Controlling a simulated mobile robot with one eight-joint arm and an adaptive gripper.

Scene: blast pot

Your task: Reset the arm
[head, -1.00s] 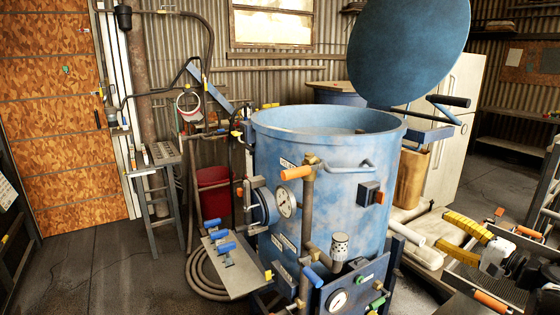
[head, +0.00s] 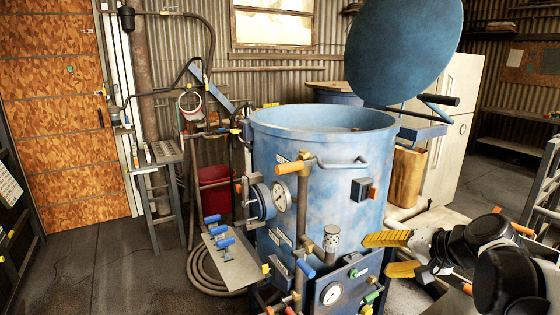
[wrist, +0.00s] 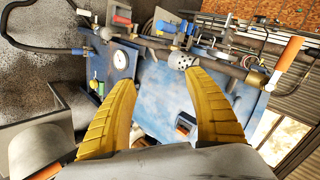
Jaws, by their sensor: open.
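My gripper (head: 386,254) has two yellow ribbed fingers and is in the lower right of the head view, just right of the blue blast pot (head: 325,190). Its fingers point left toward the pot's pipework. The wrist view shows the fingers (wrist: 162,100) spread wide with nothing between them. Beyond them is the pot's blue side with a gauge (wrist: 120,60) and pipes. My black and white arm reaches in from the right edge of the head view.
The pot's round lid (head: 405,50) stands raised above it. A perforated grey cap (head: 332,238), orange-handled pipe (head: 295,167) and gauge panel (head: 335,293) project from the pot's front near my gripper. A stool (head: 165,155) stands at left.

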